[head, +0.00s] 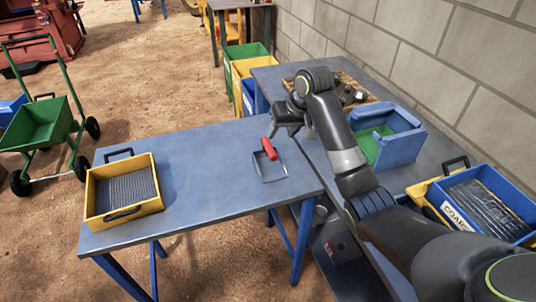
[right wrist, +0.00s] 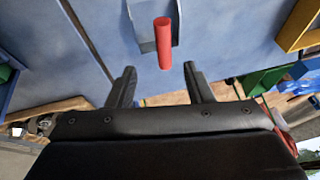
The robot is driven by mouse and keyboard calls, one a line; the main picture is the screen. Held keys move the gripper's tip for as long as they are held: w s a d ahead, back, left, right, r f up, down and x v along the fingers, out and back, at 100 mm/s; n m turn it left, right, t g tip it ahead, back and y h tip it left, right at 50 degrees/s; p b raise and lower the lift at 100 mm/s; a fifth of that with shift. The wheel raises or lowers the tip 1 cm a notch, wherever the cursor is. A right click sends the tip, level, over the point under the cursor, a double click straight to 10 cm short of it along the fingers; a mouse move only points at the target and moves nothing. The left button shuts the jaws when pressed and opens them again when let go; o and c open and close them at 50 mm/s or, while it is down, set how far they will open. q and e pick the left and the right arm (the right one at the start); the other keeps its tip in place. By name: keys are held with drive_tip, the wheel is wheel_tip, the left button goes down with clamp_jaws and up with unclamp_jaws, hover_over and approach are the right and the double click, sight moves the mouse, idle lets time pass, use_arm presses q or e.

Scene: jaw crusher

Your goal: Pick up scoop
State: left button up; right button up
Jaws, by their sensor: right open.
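The scoop lies on the blue-grey table, with a red handle (head: 269,148) and a grey metal pan (head: 271,173). In the right wrist view its red handle (right wrist: 163,44) points toward my gripper, and part of the pan (right wrist: 148,18) shows at the top edge. My right gripper (head: 274,130) is open and empty, close to the handle end. In the right wrist view its two fingertips (right wrist: 160,70) are apart, with the handle's near end just ahead and roughly between them. My left gripper is not in view.
A yellow crate (head: 94,205) stands on the left of the table (head: 200,170). A second table (head: 310,150) at right holds a blue-and-green box (head: 405,143), a tray of rocks (head: 376,93) and a blue crate (head: 525,228). The table between crate and scoop is clear.

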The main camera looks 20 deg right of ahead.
sight(270, 147)
drive_tip(key=x, duration=1)
drive_tip(key=shift+w+a+r+p, duration=0.1)
drive_tip(key=shift+a+p, duration=0.2)
drive_tip(key=shift+a, duration=0.05)
drive_tip(key=shift+w+f, duration=0.15)
drive_tip(key=shift+f, duration=0.2)
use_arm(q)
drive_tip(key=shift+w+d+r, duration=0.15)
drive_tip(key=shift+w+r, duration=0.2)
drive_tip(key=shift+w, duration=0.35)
use_arm(e)
clamp_jaws()
